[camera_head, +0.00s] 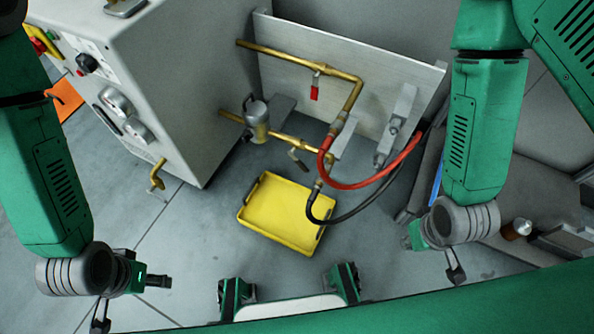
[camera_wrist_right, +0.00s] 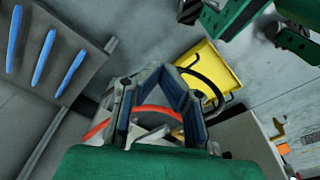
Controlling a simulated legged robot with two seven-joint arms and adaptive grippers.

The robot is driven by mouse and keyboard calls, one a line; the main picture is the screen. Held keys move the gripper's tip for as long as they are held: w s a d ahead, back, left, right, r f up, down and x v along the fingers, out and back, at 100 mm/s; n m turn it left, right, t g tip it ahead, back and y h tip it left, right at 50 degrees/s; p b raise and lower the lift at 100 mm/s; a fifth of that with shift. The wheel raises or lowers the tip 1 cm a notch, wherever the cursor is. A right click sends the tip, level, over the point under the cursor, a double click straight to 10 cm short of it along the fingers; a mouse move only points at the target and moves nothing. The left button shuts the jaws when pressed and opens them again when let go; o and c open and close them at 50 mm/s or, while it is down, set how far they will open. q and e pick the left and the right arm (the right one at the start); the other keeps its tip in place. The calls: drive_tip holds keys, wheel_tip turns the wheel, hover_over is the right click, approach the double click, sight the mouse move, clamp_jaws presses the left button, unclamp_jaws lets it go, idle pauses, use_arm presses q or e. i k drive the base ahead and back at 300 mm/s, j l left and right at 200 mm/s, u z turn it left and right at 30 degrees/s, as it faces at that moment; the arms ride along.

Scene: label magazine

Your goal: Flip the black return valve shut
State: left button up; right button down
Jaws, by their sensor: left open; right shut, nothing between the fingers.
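The black return valve lever (camera_head: 299,161) is on the lower brass pipe (camera_head: 275,137), near where the black hose (camera_head: 345,214) connects. It is small and slants down and right, at an angle to the pipe. Its exact setting is hard to tell. My left gripper (camera_head: 128,302) is open and empty at the lower left, well away from the valve. My right gripper (camera_head: 453,268) is shut and empty at the lower right, apart from the valve. In the right wrist view its fingers (camera_wrist_right: 160,72) meet; the valve lever cannot be made out there.
A red-handled valve (camera_head: 315,88) is on the upper brass pipe, with a red hose (camera_head: 372,183). A yellow tray (camera_head: 281,212) lies on the floor below the pipes. A grey machine cabinet (camera_head: 165,75) stands at left. A grey block with blue strips (camera_wrist_right: 44,57) shows in the wrist view.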

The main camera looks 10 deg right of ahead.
sight(299, 165)
drive_tip(key=i+j+z, duration=0.1)
drive_tip(key=j+z, duration=0.2)
drive_tip(key=j, duration=0.45)
drive_tip(key=j+z, duration=0.3)
drive_tip(key=j, duration=0.45)
drive_tip(key=i, duration=0.05)
